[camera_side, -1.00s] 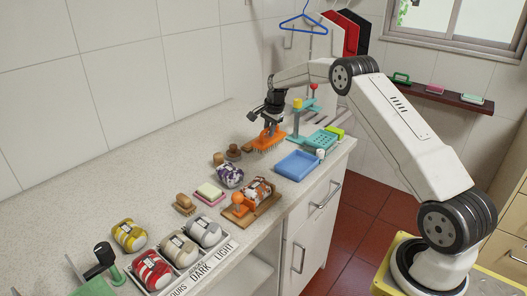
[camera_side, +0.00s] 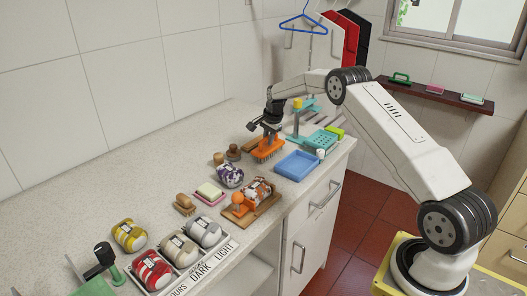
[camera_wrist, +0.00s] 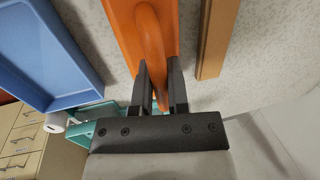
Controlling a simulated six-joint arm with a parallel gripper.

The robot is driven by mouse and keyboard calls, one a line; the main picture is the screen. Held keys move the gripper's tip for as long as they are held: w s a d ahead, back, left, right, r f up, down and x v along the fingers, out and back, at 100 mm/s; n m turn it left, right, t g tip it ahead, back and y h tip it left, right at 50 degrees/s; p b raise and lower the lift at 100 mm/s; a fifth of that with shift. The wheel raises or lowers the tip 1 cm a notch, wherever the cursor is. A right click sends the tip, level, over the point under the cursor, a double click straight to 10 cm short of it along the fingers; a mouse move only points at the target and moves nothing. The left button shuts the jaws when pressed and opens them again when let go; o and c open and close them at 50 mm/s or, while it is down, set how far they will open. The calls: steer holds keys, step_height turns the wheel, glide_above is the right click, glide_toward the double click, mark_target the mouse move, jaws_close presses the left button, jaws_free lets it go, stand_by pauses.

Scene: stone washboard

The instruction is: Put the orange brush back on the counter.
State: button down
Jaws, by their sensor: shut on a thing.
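The orange brush (camera_side: 267,149) is at the far part of the counter (camera_side: 120,165), with its bristles facing down. My gripper (camera_side: 269,134) is above it and shut on its arched handle. In the wrist view the two dark fingers (camera_wrist: 160,92) close on both sides of the orange handle (camera_wrist: 150,45). The bristles are at or very close to the counter top; I cannot tell whether they touch it.
A blue tray (camera_side: 298,165) lies to the right of the brush, and small wooden brushes (camera_side: 233,153) stand to its left. A teal rack (camera_side: 318,140) stands behind the tray. A wooden edge (camera_wrist: 212,40) runs close beside the brush in the wrist view.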

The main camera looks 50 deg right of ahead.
mark_target(273, 148)
steer(key=shift+f, duration=0.1)
steer(key=c, duration=0.6)
jaws_free()
steer(key=r, duration=0.4)
steer(key=s+r, duration=0.1)
steer(key=r, duration=0.3)
steer(key=s+r, duration=0.1)
steer(key=r, duration=0.3)
steer(key=shift+s, duration=0.15)
steer(key=s+a+f+n, duration=0.1)
steer(key=s+a+n, duration=0.6)
steer(key=a, duration=0.4)
steer(key=s+a+f+n, duration=0.2)
steer(key=s+a+n, duration=0.4)
steer(key=s+a, duration=0.5)
steer(key=s+a+f+n, duration=0.1)
steer(key=s, duration=0.2)
steer(key=s+a+n, duration=0.2)
steer(key=s, duration=0.1)
steer(key=s+a+f+n, duration=0.1)
steer(key=s+a+n, duration=0.1)
steer(key=s, duration=0.2)
steer(key=shift+a+f, duration=0.25)
steer(key=shift+f, duration=0.1)
